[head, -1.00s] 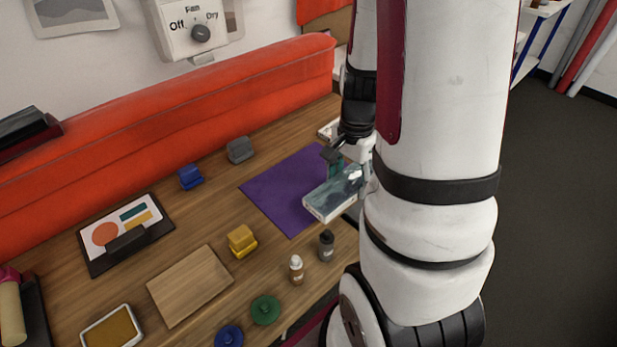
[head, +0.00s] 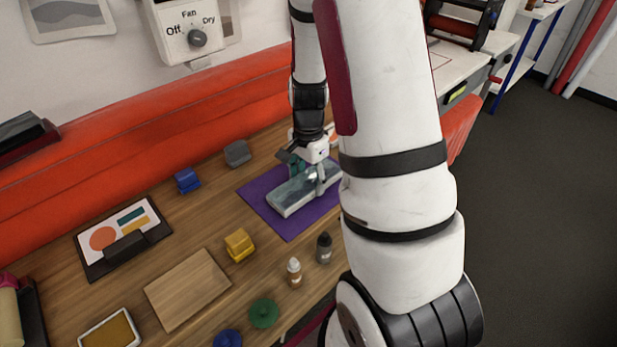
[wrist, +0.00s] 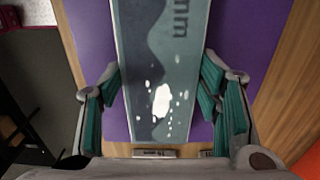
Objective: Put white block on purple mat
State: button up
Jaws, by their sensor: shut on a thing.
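The white block (head: 290,197) is long and flat, with white sides and a grey-blue patterned top. My gripper (head: 309,172) is shut on it across its width. In the wrist view the block (wrist: 160,50) lies between the teal-padded fingers, with letters and a white splash on its top. The purple mat (head: 290,229) lies flat on the wooden table, and the block is over it. The mat also shows on both sides of the block in the wrist view (wrist: 92,35). I cannot tell whether the block touches the mat. My arm hides the mat's right part.
Two small bottles (head: 294,272) (head: 324,248) stand in front of the mat. A grey block (head: 237,153), a blue block (head: 187,180) and a yellow block (head: 239,244) sit to its left. A wooden board (head: 187,290) lies front left. A red padded bolster (head: 130,133) runs along the back.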

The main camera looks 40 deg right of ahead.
aim_at(308, 180)
jog(key=shift+f, duration=0.2)
jog(key=o, duration=1.3)
jog(key=shift+c, duration=0.2)
notch_tip(308, 180, up, 12)
jog(key=s+a+r+n+t, duration=0.2)
jog(key=s+a+r+n, duration=0.3)
jog(key=a+r+n, duration=0.45)
jog(key=s+a+r+n+t, duration=0.1)
jog(key=s+a+r+n, duration=0.1)
jog(key=s+a+n, duration=0.2)
jog(key=s+a+r+n+t, duration=0.1)
jog(key=s+a+r+n, duration=0.2)
jog(key=s, duration=0.3)
jog(key=shift+s+a+r+n+t, duration=0.3)
jog(key=shift+s+a+n, duration=0.1)
jog(key=shift+a+n, duration=0.2)
